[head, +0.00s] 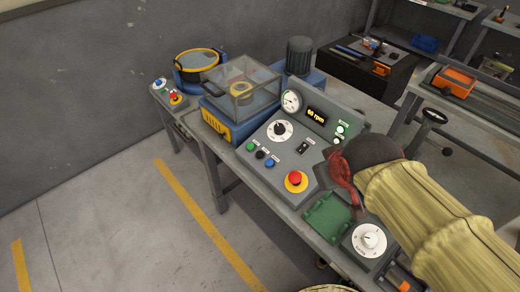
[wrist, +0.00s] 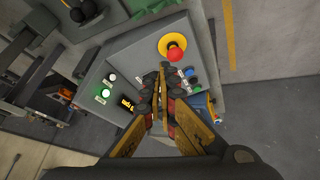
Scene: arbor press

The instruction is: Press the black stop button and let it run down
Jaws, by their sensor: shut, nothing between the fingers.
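The black stop button (head: 261,154) sits on the sloped grey control panel (head: 285,160), between a green button (head: 250,147) and a blue button (head: 270,163). The display (head: 316,114) reads about 60 rpm. A clear lid (head: 241,80) covers the machine's chamber with a yellow-ringed part inside.
A red emergency button (head: 296,179) on a yellow ring stands close to the small buttons and my fingertips. A dial (head: 279,130), a gauge (head: 291,101) and a lit green lamp (head: 340,129) are on the panel. A green plate (head: 328,215) lies in front. The floor at left is clear.

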